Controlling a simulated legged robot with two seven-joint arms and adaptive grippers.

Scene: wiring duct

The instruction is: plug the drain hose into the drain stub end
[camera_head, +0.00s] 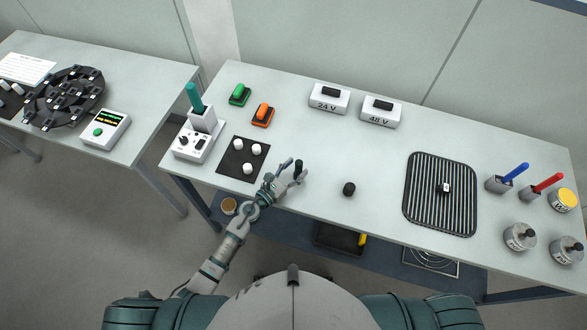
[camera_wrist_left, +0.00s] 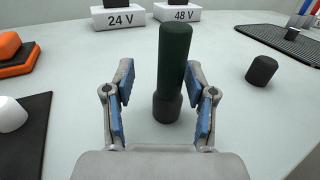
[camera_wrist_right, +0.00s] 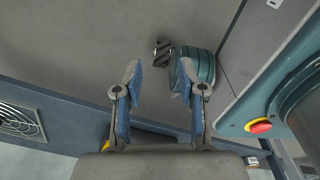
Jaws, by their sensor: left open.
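A dark green upright cylinder (camera_wrist_left: 175,58), which looks like the drain hose, stands in a wider dark grey collar (camera_wrist_left: 167,106) on the table. It also shows in the head view (camera_head: 298,166). My left gripper (camera_wrist_left: 163,95) is open, with its blue-padded fingers on either side of the cylinder and visible gaps between. In the head view the left gripper (camera_head: 292,171) is low over the table's front edge. A short black cylinder (camera_head: 348,189), perhaps the drain stub end, stands to the right; the left wrist view shows it too (camera_wrist_left: 262,70). My right gripper (camera_wrist_right: 160,85) is open and empty, away from the table top.
A black pad with white knobs (camera_head: 236,165) lies left of the left gripper. The 24 V box (camera_head: 322,106) and 48 V box (camera_head: 380,118) stand behind. A ribbed dark mat (camera_head: 417,190) lies at the right. The table between the black cylinder and the boxes is clear.

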